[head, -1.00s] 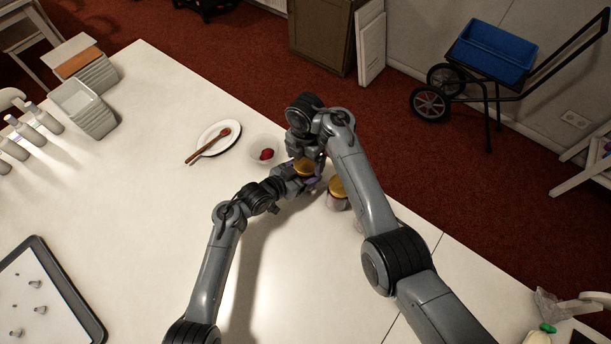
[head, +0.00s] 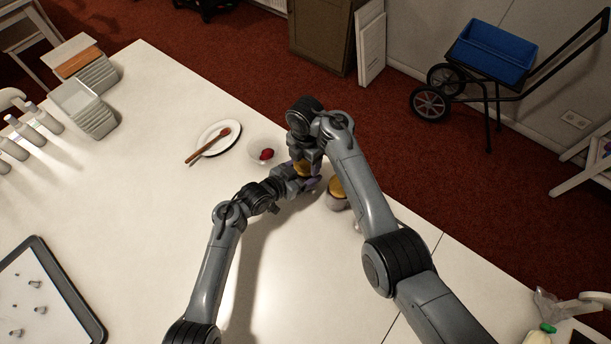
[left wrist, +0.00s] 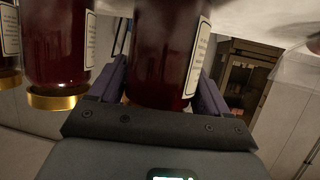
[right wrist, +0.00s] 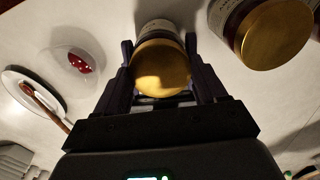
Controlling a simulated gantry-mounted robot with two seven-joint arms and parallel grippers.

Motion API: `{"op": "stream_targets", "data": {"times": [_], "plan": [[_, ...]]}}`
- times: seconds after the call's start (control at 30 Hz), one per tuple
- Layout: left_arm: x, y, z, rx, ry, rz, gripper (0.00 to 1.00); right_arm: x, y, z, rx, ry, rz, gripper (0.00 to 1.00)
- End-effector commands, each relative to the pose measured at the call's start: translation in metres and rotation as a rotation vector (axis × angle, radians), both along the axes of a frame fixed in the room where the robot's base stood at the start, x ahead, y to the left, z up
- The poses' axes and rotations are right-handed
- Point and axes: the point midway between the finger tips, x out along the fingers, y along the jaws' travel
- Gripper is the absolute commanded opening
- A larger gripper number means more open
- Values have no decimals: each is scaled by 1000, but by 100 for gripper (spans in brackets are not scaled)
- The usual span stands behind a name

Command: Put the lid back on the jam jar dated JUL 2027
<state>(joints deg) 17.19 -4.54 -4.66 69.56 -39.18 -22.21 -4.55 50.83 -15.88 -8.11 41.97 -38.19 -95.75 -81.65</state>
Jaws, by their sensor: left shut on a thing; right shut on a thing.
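A jam jar (left wrist: 165,50) with dark red contents and a pale label stands between the purple fingers of my left gripper (head: 306,184), which is shut on its body. Its date is not readable. A gold lid (right wrist: 161,68) is at the top of this jar, between the fingers of my right gripper (head: 303,164), which is shut on it from above. A second jam jar (head: 337,203) with a gold lid (right wrist: 275,33) stands just right of the grippers.
A glass bowl (head: 263,152) with a red item and a white plate (head: 224,146) with a wooden spoon (head: 208,146) lie left of the grippers. Another jar (left wrist: 9,62) shows partly in the left wrist view. The table's (head: 165,190) middle left is clear.

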Motion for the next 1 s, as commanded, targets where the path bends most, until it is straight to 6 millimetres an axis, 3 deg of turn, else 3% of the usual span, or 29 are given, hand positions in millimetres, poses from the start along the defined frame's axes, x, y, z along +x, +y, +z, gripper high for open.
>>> {"op": "stream_targets", "data": {"times": [0.17, 0.2, 0.4, 0.77, 1.0], "plan": [[-1, 0, -1, 1, 2, -2, 0, 0, 0, 1, 1, -2, -66, 34], [-1, 0, -1, 1, 2, -2, 0, 0, 0, 0, 1, -2, -66, 72], [-1, 0, -1, 0, 1, -2, 0, 0, 0, 0, 1, -2, -64, 100], [-1, 0, -1, 0, 1, -2, 0, 0, 1, 7, 2, -2, -63, 100], [-1, 0, -1, 0, 1, -2, 0, 1, 2, 42, 4, -4, -62, 100]]}}
